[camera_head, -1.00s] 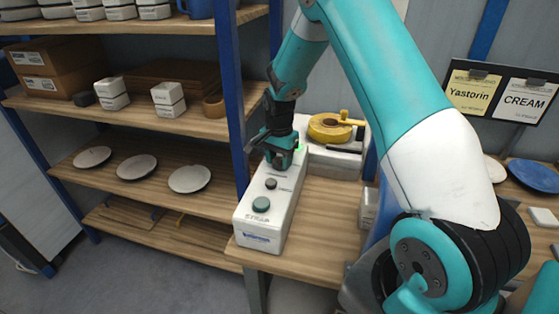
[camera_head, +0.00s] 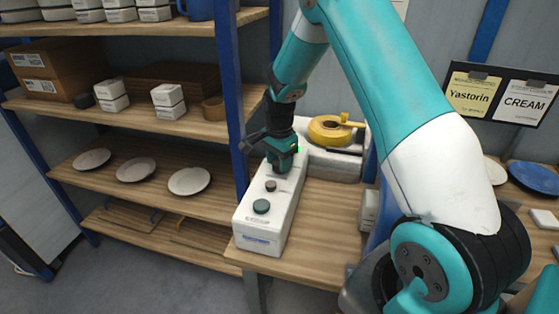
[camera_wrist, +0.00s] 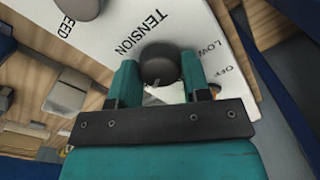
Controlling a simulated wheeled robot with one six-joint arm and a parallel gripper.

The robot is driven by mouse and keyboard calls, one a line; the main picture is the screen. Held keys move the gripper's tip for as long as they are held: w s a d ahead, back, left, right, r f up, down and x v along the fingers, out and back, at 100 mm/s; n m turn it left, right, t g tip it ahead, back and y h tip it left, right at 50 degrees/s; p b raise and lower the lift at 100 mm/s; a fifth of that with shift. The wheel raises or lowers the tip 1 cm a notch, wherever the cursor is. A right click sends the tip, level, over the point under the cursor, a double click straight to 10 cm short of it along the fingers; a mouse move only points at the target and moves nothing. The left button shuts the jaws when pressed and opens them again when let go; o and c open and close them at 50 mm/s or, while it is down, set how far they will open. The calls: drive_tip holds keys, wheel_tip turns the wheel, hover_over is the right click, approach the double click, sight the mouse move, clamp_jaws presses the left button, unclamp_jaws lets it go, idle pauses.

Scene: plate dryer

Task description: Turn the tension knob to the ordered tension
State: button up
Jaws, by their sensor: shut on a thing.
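The tension knob (camera_wrist: 158,64) is a dark round knob beside the printed word TENSION on the white control box (camera_head: 262,228). In the wrist view my gripper (camera_wrist: 158,82) is shut on this knob, one teal finger on each side. In the head view my gripper (camera_head: 281,165) points down at the far end of the box and hides the knob. The words LOW and OFF show right of the knob in the wrist view. I cannot tell which setting the knob points to.
Two more knobs, a small dark one (camera_head: 271,186) and a larger green one (camera_head: 262,206), sit nearer on the box. A yellow round part (camera_head: 330,129) stands behind. Shelves with plates (camera_head: 189,181) are at left. Signs reading Yastorin (camera_head: 471,93) and CREAM (camera_head: 525,101) hang at right.

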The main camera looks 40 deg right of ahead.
drive_tip(key=o, duration=0.9)
drive_tip(key=shift+r, duration=0.1)
wheel_tip(320, 180, up, 17)
drive_tip(key=b, duration=0.3)
drive_tip(key=shift+r, duration=0.2)
